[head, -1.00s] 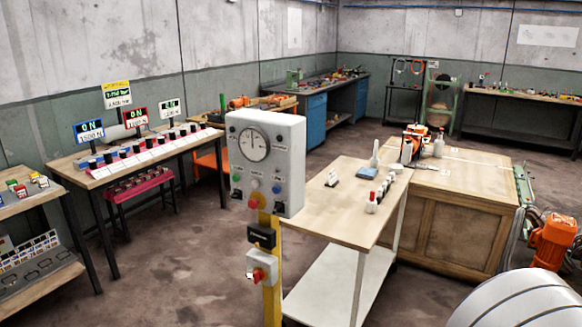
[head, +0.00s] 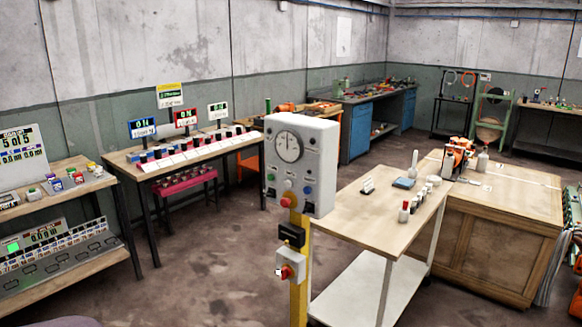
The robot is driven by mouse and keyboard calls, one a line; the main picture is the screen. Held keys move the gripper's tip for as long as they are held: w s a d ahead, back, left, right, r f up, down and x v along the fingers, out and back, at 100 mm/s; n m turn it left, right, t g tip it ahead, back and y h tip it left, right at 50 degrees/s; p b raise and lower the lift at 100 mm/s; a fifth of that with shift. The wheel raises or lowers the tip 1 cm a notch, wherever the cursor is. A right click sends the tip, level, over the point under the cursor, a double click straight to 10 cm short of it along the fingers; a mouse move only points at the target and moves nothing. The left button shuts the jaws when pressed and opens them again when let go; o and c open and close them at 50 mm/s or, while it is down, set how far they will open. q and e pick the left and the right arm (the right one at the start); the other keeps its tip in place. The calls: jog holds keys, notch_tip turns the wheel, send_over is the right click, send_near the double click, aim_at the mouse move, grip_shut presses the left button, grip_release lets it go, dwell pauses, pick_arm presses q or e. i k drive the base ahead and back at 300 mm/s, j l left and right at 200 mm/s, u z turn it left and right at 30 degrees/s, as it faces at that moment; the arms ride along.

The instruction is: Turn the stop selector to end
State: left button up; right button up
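A grey control box (head: 318,165) stands on a yellow post (head: 300,245) near the middle of the head view. Its face carries a round dial (head: 289,147), a pale button (head: 288,185), a blue button (head: 307,190), a red button (head: 286,202) and small dark knobs. Below it on the post are a black box (head: 291,235) and a small grey box (head: 290,263) with a red rotary knob (head: 286,272). No label reading stop selector is legible, and the knobs' exact positions are too small to tell. Neither gripper is in view.
A wheeled wooden-topped cart (head: 385,208) stands right of the post, against a large wooden cabinet (head: 480,245). Benches (head: 125,165) with displays and switches line the left wall. Bare floor (head: 210,270) lies left of and in front of the post.

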aim_at(308, 209)
jog(key=i+z, duration=0.35)
jog(key=i+j+z, duration=0.15)
jog(key=z, duration=0.2)
jog(key=i+j+z, duration=0.25)
jog(key=z, duration=0.15)
